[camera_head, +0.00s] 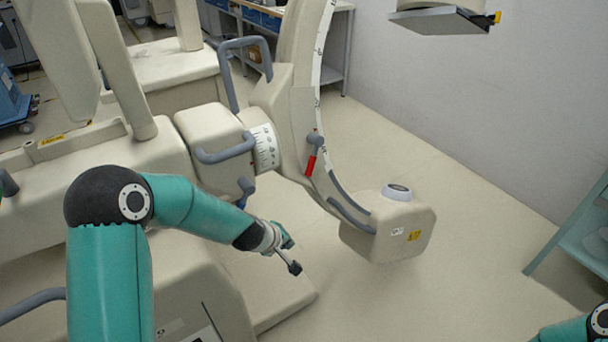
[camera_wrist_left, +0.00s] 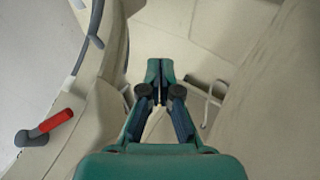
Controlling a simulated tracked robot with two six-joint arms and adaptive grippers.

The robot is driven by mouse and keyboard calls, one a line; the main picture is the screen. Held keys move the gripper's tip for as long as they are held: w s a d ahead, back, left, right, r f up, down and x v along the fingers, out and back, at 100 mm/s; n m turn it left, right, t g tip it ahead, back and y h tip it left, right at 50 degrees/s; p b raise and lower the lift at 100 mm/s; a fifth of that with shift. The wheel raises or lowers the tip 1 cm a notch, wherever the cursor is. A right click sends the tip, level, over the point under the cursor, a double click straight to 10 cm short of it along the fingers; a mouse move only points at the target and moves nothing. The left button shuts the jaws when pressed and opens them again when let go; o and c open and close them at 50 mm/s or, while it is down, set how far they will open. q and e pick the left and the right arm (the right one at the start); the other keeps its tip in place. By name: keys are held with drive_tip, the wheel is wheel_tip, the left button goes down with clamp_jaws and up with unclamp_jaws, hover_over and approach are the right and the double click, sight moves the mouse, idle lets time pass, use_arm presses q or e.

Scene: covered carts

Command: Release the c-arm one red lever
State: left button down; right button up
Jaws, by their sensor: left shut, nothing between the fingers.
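The C-arm (camera_head: 302,98) is a beige curved arm on a beige machine. Its red lever (camera_head: 311,165) has a grey pivot and hangs down from the inner side of the curve. In the left wrist view the red lever (camera_wrist_left: 56,121) lies at the lower left, clear of the fingers. My left gripper (camera_head: 293,267) is shut and empty, below the lever and slightly left of it in the head view. Its fingers (camera_wrist_left: 160,75) meet at the tips in the left wrist view. Nothing touches the lever. My right gripper is out of view.
A grey handle (camera_head: 226,150) and a blue lever (camera_head: 245,189) sit on the C-arm's mount. The C-arm's lower housing (camera_head: 388,228) stands right of my left gripper. A teal cart (camera_head: 567,228) stands at the right edge. Floor (camera_head: 455,215) between is clear.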

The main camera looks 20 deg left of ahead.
use_arm(q)
drive_tip(key=w+a+r+n+t, duration=0.1)
drive_tip(key=w+r+n+t, duration=0.1)
drive_tip(key=w+r, duration=0.3)
drive_tip(key=w+a+r+n+t+b, duration=0.1)
drive_tip(key=w+a+r+n+t, duration=0.1)
drive_tip(key=r, duration=0.9)
drive_tip(key=w+n, duration=0.1)
drive_tip(key=w, duration=0.1)
drive_tip(key=shift+w+a+r, duration=0.15)
drive_tip(key=shift+w+r, duration=0.2)
drive_tip(key=shift+r, duration=0.05)
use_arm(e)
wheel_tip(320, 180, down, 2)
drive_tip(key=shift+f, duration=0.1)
use_arm(q)
drive_tip(key=p+x, duration=0.1)
drive_tip(key=x, duration=0.9)
drive_tip(key=shift+r, duration=0.1)
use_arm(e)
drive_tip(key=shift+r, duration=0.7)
